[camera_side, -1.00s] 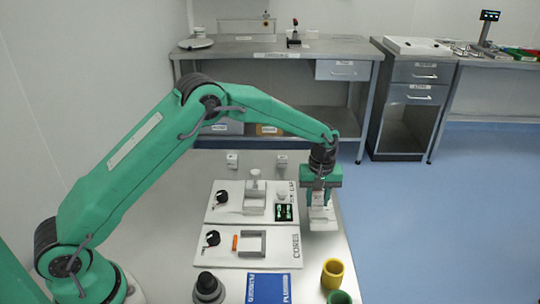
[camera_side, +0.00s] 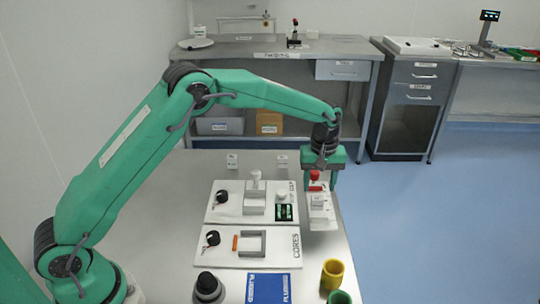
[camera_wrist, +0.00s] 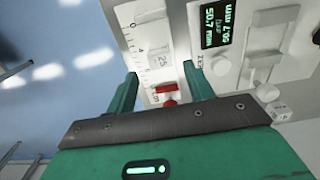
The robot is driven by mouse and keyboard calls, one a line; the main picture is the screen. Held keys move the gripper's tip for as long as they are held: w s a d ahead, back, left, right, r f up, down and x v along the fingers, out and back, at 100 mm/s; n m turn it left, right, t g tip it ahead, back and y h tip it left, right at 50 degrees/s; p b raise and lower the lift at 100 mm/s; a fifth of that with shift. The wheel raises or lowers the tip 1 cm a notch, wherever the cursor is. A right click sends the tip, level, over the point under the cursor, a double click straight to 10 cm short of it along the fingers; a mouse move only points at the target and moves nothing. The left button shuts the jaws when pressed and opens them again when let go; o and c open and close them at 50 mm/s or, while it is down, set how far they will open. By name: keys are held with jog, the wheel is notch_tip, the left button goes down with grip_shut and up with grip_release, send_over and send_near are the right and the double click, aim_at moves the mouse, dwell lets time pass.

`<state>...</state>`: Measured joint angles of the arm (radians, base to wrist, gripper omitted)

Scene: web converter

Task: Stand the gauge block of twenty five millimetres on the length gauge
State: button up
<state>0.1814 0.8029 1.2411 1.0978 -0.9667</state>
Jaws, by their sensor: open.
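A pale block marked 25 (camera_wrist: 160,60) stands on the white length gauge (camera_wrist: 131,14), which carries a number scale, in the wrist view. In the side view the block (camera_side: 318,198) is small and pale on the gauge (camera_side: 322,219) at the table's right edge. A red piece (camera_wrist: 165,90) is beside the block on the gripper's side; it also shows in the side view (camera_side: 315,176). Whether it touches the block is unclear. My gripper (camera_wrist: 162,82) is open, its green fingers apart with the red piece between them in view. In the side view my gripper (camera_side: 322,183) is above the gauge's back end.
A panel with a dark display (camera_side: 284,212) is left of the gauge. A plate marked CORES (camera_side: 215,255) lies in front of it. Two small white blocks (camera_side: 282,161) are at the back.

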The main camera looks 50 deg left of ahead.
aim_at(318, 197)
notch_tip(318, 197, up, 7)
jog(key=shift+f, duration=0.2)
dwell(0.6)
jog(key=s+a+r+m+t, duration=0.1)
jog(key=s+a+r+m, duration=0.15)
jog(key=s+r, duration=0.5)
jog(key=s+a+r+m+t, duration=0.2)
jog(key=s+a+r, duration=0.2)
jog(key=s+r, duration=0.3)
jog(key=s+a+f+m+t, duration=0.1)
jog(key=s+a+f+m, duration=0.1)
jog(key=s, duration=0.8)
jog(key=s+a+f+m+t, duration=0.1)
jog(key=s+a+m, duration=0.1)
jog(key=s, duration=0.8)
jog(key=shift+f+t, duration=0.3)
jog(key=shift+f, duration=0.05)
